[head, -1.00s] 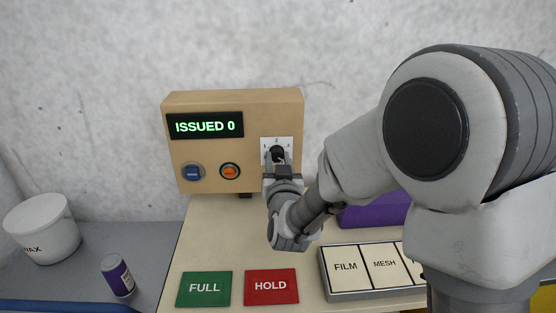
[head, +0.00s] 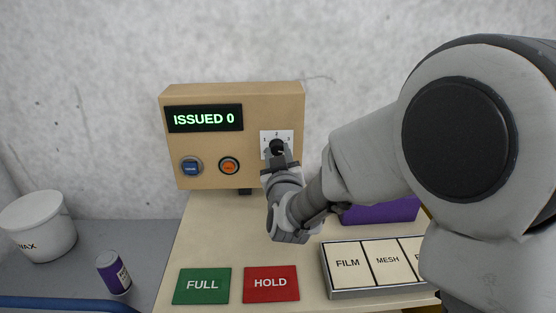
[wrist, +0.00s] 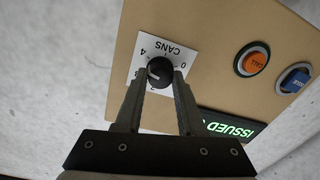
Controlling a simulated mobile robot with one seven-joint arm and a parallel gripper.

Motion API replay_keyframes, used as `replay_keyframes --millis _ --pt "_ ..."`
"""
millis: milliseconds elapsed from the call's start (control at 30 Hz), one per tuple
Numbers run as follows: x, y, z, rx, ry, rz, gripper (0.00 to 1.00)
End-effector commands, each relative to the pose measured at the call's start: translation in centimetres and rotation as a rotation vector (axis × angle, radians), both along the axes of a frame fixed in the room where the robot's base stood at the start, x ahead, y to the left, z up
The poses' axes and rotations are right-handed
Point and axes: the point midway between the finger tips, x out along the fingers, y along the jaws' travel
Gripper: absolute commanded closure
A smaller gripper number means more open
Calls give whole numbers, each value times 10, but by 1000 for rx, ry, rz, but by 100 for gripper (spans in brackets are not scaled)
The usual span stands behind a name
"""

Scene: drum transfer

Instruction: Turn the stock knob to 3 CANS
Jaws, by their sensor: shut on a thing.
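The stock knob (head: 277,147) is a round black knob on a white number plate on the tan panel. In the wrist view the knob (wrist: 160,72) lies between my fingertips, with the plate (wrist: 166,48) upside down and marked CANS, 4 and 0. A pale mark on the knob seems to point left in that view; the number it meets is hidden or too small to read. My gripper (head: 280,158) is shut on the knob. It also shows in the wrist view (wrist: 159,82), one finger on each side. The display (head: 205,118) reads ISSUED 0.
Left of the knob are an orange button (head: 229,166) and a blue button (head: 191,166). Below are a green FULL pad (head: 202,286), a red HOLD pad (head: 271,284) and a labelled tray (head: 350,293). A white tub (head: 38,226) and purple can (head: 113,272) stand left.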

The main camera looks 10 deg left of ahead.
Motion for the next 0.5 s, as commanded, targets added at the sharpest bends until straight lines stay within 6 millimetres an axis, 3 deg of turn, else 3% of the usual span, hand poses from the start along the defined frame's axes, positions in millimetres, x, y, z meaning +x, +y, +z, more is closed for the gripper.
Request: replay_keyframes --millis 500 --pt "-1 1 0 -454 -117 1 100"
